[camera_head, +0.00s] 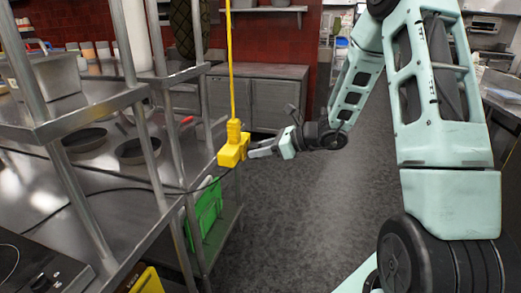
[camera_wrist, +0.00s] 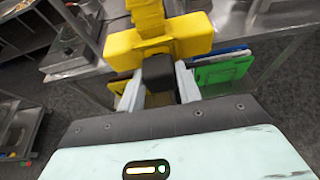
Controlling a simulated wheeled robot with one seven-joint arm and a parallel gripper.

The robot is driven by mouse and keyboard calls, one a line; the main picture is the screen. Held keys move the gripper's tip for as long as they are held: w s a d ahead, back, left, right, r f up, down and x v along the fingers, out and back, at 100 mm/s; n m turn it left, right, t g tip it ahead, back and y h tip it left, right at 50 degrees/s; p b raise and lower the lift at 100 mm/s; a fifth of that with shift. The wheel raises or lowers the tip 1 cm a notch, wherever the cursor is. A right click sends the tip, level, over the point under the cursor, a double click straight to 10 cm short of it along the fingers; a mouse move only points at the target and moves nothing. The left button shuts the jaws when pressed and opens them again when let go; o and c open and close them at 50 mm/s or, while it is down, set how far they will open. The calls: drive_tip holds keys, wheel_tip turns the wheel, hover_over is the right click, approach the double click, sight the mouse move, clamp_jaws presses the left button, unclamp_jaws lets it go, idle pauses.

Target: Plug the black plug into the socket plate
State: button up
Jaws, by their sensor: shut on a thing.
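A yellow socket block (camera_head: 232,150) hangs from a yellow cord in the head view. It fills the top middle of the wrist view (camera_wrist: 150,45). The black plug (camera_wrist: 158,70) is between my two fingers in the wrist view, its far end at the face of the yellow block. My gripper (camera_head: 256,151) is shut on the plug and reaches from the right to the block; it also shows in the wrist view (camera_wrist: 160,88). In the head view the plug is too small to make out. I cannot tell whether its prongs are in the socket.
A steel rack (camera_head: 100,115) with pans (camera_head: 137,150) stands at the left, its posts close to the yellow block. A green board (camera_head: 206,208) stands on its low shelf. A black cable (camera_head: 120,189) crosses the worktop. The floor (camera_head: 300,220) to the right is clear.

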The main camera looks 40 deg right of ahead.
drive_tip(key=shift+w+a+b, duration=0.3)
drive_tip(key=shift+w+a, duration=0.05)
drive_tip(key=shift+w, duration=0.1)
idle(0.7)
drive_tip(key=o, duration=1.1)
drive_tip(key=b+v, duration=0.3)
drive_tip(key=v, duration=1.4)
drive_tip(key=shift+r, duration=0.2)
drive_tip(key=shift+s+d, duration=0.1)
